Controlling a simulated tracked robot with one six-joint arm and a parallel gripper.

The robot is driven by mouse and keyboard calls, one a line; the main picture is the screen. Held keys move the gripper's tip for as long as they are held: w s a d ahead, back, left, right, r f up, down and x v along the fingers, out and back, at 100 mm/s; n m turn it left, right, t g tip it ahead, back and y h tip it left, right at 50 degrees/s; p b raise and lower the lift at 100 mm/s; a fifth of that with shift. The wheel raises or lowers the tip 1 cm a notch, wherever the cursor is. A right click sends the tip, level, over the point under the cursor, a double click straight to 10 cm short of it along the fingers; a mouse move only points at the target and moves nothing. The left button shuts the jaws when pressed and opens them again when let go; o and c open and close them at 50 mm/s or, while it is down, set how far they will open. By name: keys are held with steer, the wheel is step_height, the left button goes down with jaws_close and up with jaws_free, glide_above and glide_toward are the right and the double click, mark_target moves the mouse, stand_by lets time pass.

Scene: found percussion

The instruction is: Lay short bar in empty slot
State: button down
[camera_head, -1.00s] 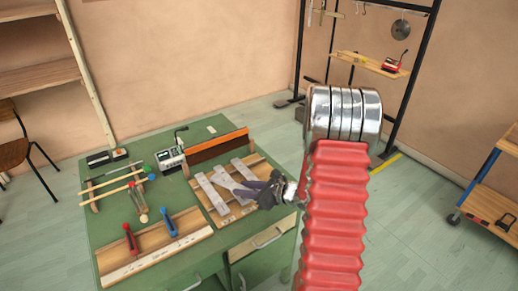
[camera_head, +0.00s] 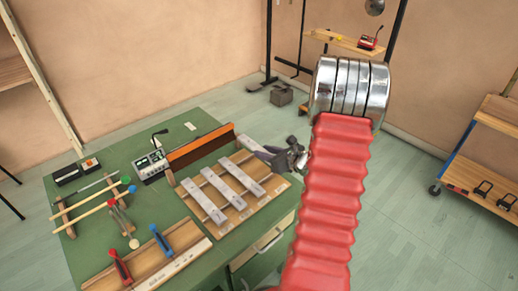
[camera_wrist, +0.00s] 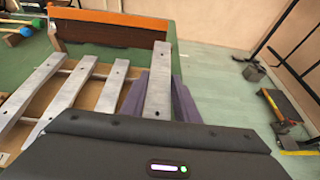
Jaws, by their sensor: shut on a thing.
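The short bar (camera_wrist: 158,85) is a light grey metal bar with a hole near each end. My gripper (camera_wrist: 158,98) is shut on it, with purple fingers along both sides. In the head view my gripper (camera_head: 284,155) is beyond the rack's right end, and the bar (camera_head: 252,143) sticks out left from it. The wooden rack (camera_head: 272,186) holds three grey bars (camera_head: 222,188) side by side. Bare rack shows right of the rightmost bar. The held bar appears apart from the rack bars; its exact height is unclear.
The rack stands on a green table (camera_head: 105,155). An orange-brown upright board (camera_head: 200,146) stands behind it, beside a small metered device (camera_head: 152,166). Floor is free right of the table.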

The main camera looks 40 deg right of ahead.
steer(key=shift+w+a, duration=0.35)
steer(key=shift+a, duration=0.05)
steer(key=shift+a+f, duration=0.1)
steer(key=shift+f, duration=3.05)
steer(key=shift+f, duration=0.3)
steer(key=c, duration=1.3)
jaws_free()
steer(key=shift+s, duration=0.15)
